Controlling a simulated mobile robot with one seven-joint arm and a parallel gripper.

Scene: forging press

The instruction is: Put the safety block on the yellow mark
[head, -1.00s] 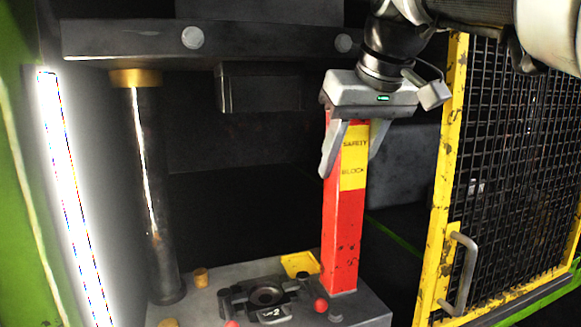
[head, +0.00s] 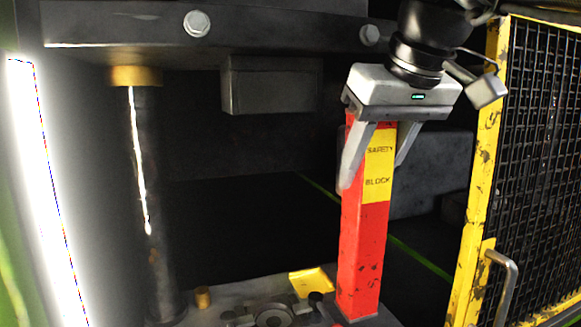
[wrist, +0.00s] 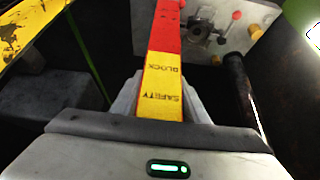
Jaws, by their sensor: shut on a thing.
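The safety block (head: 361,245) is a tall red post with a yellow label near its top, standing upright. My gripper (head: 373,172) is shut on its upper part, with one finger on each side. The yellow mark (head: 312,281) is a square patch on the press bed, just left of the block's lower end. The block's foot is beside the mark, not over it; I cannot tell whether it touches the bed. In the wrist view the block (wrist: 163,70) runs away from my gripper (wrist: 160,98) toward the bed; the mark cannot be made out there.
The dark upper beam (head: 285,32) with its hanging die (head: 268,85) is left of my gripper. A column (head: 150,200) stands at left. The die fixture (head: 272,316) sits in front of the mark. A yellow-framed mesh guard (head: 480,170) is close at right.

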